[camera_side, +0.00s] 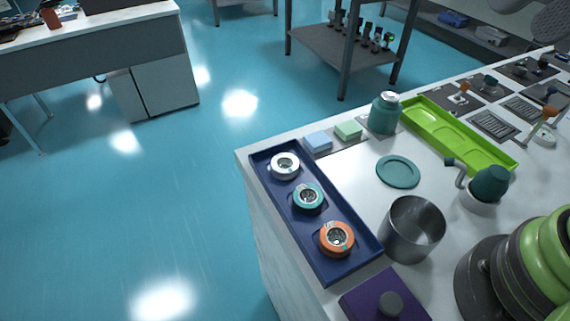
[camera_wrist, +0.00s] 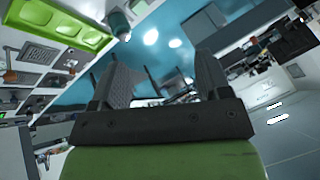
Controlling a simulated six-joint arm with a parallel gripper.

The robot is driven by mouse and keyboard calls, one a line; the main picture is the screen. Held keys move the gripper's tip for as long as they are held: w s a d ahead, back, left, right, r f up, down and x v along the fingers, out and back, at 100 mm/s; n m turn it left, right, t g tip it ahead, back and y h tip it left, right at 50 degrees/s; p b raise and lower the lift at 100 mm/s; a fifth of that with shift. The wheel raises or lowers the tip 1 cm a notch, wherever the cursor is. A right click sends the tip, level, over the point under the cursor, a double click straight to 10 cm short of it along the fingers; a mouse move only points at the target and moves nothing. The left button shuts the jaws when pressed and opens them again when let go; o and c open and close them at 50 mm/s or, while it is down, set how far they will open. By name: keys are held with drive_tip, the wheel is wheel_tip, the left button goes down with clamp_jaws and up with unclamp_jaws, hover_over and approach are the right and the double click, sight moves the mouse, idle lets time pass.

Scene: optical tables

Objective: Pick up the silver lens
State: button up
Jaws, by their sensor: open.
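The silver lens (camera_side: 285,166) is a whitish-silver ring with a dark centre. It sits at the far end of a dark blue tray (camera_side: 316,245) in the side view. A teal lens (camera_side: 308,198) sits in the middle of the tray, and an orange lens (camera_side: 337,238) sits at the near end. My gripper (camera_wrist: 165,78) shows in the wrist view with its two dark fingers spread wide and nothing between them. It is away from the tray, and no lens shows in the wrist view.
A metal cup (camera_side: 412,228) stands right of the tray, with a purple block (camera_side: 386,297) at its near end. A teal bottle (camera_side: 384,113), a green tray (camera_side: 458,134) and a flat teal disc (camera_side: 398,172) lie farther back. White table is clear around the disc.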

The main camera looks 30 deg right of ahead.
drive_tip(key=w+a+f+g, duration=0.1)
drive_tip(key=w+a+g, duration=0.15)
drive_tip(key=w, duration=0.65)
drive_tip(key=m+g+h, duration=0.2)
drive_tip(key=g, duration=0.2)
hover_over(285, 160)
drive_tip(key=f, duration=2.5)
drive_tip(key=shift+s+f, duration=0.15)
drive_tip(key=shift+s, duration=0.15)
drive_tip(key=f, duration=0.5)
drive_tip(key=shift+w+f, duration=0.2)
drive_tip(key=shift+f, duration=0.15)
drive_tip(key=shift+c, duration=0.4)
drive_tip(key=c, duration=0.6)
